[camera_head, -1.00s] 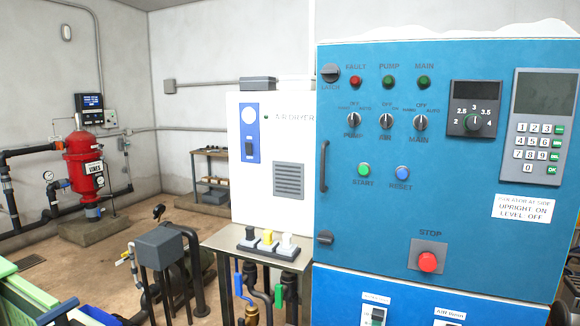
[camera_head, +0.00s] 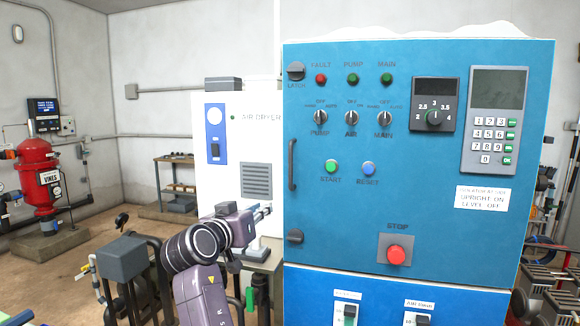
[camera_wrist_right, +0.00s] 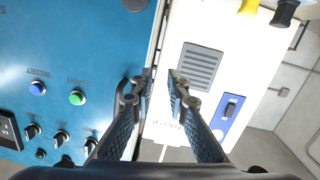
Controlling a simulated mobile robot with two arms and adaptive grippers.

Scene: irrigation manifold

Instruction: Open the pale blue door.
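The blue door (camera_head: 440,190) is the front of the upper cabinet and appears shut. A dark vertical handle (camera_head: 292,165) is on its left side, between an upper latch knob (camera_head: 295,71) and a lower knob (camera_head: 295,236). My right gripper (camera_head: 264,212) is in front of the white cabinet, below and left of the handle in the picture. In the right wrist view the right gripper (camera_wrist_right: 160,76) is open and empty, with the door (camera_wrist_right: 65,45) on the left. My left gripper is out of view.
The white air dryer cabinet (camera_head: 236,165) stands left of the door. A grey box on a post (camera_head: 122,258) and pipes are at lower left. The red stop button (camera_head: 396,254) sticks out from the door. Lower blue panels with switches (camera_head: 348,314) are beneath it.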

